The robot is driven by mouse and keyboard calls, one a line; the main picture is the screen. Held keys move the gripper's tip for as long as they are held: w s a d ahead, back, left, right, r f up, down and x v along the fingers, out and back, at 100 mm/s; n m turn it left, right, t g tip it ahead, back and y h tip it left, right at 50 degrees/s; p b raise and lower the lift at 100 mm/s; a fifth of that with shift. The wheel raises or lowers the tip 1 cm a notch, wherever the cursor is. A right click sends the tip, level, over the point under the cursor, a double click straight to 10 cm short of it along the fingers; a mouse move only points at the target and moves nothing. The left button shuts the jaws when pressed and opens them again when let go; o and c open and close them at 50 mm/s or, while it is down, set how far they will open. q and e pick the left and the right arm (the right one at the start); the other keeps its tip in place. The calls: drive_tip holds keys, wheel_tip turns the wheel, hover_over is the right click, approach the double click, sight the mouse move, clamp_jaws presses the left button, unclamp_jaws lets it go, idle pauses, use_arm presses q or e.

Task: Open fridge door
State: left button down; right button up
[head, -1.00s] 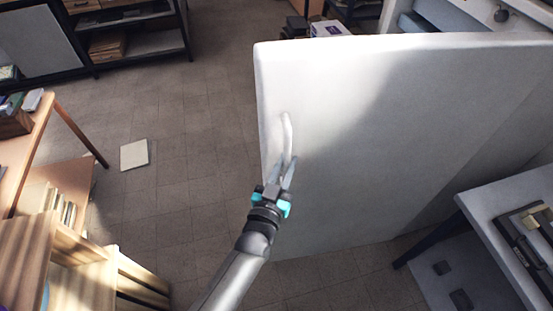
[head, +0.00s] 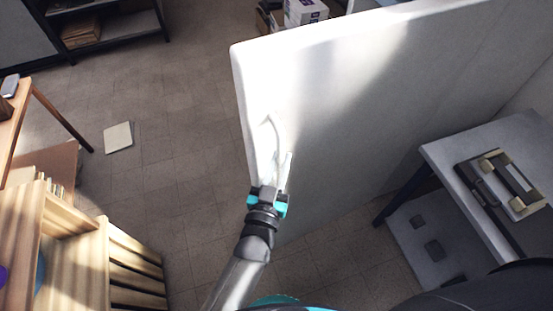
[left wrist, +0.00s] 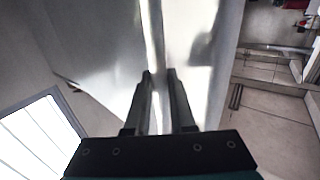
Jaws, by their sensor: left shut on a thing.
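The white fridge door (head: 330,110) stands in the middle of the head view, its free edge toward the left. A white curved handle (head: 274,135) is on the door near that edge. My left gripper (head: 279,168) is shut on the lower part of the handle. In the left wrist view the fingers (left wrist: 160,90) close around the pale handle strip (left wrist: 155,45), with the door surface behind. The fingertips' exact contact is partly washed out by bright light. My right gripper is not in view.
A grey table (head: 500,140) with a case (head: 505,185) stands at the right. Wooden crates (head: 85,250) and a wooden table (head: 15,130) are at the left. A flat pale tile (head: 118,137) lies on the floor. Floor left of the door is mostly free.

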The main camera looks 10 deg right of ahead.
use_arm(q)
drive_tip(key=shift+d, duration=0.1)
drive_tip(key=c, duration=0.8)
unclamp_jaws()
drive_tip(key=shift+o, duration=0.2)
drive_tip(key=shift+s+a, duration=0.25)
drive_tip(key=shift+s, duration=0.2)
drive_tip(key=v, duration=1.4)
drive_tip(key=shift+b, duration=0.35)
